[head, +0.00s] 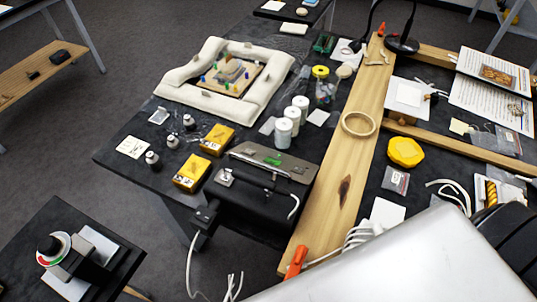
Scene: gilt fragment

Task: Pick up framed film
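I cannot tell for certain which thing is the framed film. A small grey square with a pale border (159,116) lies flat at the left edge of the black table and looks most like it. A white card with dark marks (132,147) lies nearer the table's left corner. Neither of my grippers shows in the head view, and nothing is seen touching these pieces.
A padded white frame (191,72) surrounds a board with small coloured pieces. Small bottles, yellow boxes (191,172), white cylinders (283,133) and a metal-topped black device (262,200) crowd the black table (117,165). A wooden beam (335,185) runs along its right.

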